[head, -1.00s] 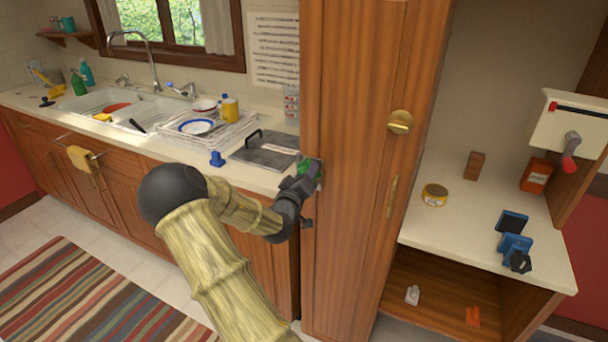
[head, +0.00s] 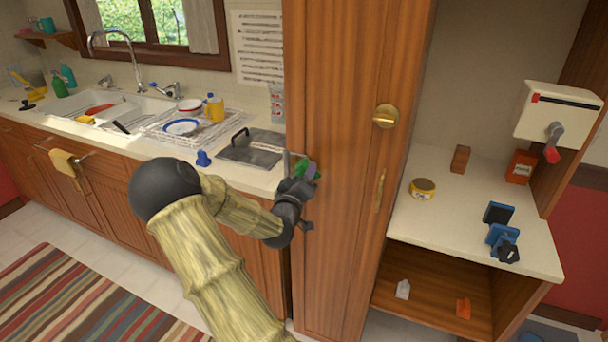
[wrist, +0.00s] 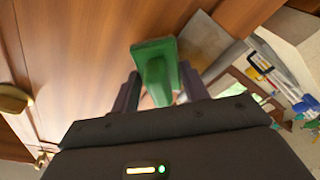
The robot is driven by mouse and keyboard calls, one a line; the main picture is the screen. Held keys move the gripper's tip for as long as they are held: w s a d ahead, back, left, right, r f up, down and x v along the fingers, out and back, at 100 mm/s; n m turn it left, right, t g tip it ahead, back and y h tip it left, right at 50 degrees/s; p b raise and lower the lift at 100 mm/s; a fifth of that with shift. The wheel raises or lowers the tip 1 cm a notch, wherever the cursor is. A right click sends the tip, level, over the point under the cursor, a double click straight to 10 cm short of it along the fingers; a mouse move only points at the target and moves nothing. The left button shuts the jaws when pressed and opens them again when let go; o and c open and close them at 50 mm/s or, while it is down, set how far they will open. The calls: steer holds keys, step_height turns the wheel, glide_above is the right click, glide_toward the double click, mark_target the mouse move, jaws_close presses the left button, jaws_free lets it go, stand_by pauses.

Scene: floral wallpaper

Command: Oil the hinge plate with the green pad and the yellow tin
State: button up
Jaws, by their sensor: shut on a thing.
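My gripper (head: 298,178) is shut on the green pad (head: 309,171), close to the left edge of a tall wooden door. In the wrist view the green pad (wrist: 155,68) sits between the two fingers, with the wood behind it; contact cannot be told. I cannot single out the hinge plate for sure. The door carries a round brass knob (head: 386,116) and a long brass piece (head: 379,190).
On the right counter (head: 450,230) are a wooden block (head: 460,159), a red-orange can (head: 521,167) and blue items (head: 500,228). A crank box (head: 556,113) hangs above. A grey lidded plate (head: 252,147), blue object (head: 204,159) and dish rack (head: 185,125) are left.

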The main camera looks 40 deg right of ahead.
steer(key=shift+w+a+r+v, duration=0.1)
steer(key=shift+v, duration=0.8)
steer(key=shift+w+a+r+v, duration=0.1)
steer(key=shift+v, duration=0.85)
steer(key=shift+w+r+v, duration=0.1)
steer(key=shift+v, duration=0.8)
steer(key=v, duration=0.3)
steer(key=shift+w+r, duration=0.15)
steer(key=shift+r, duration=0.05)
steer(key=shift+p, duration=0.3)
steer(key=w+a+f+p, duration=0.1)
steer(key=w+f+p, duration=0.4)
steer(key=w+p, duration=0.1)
steer(key=shift+w+a, duration=0.4)
steer(key=shift+w, duration=0.05)
steer(key=shift+f, duration=0.1)
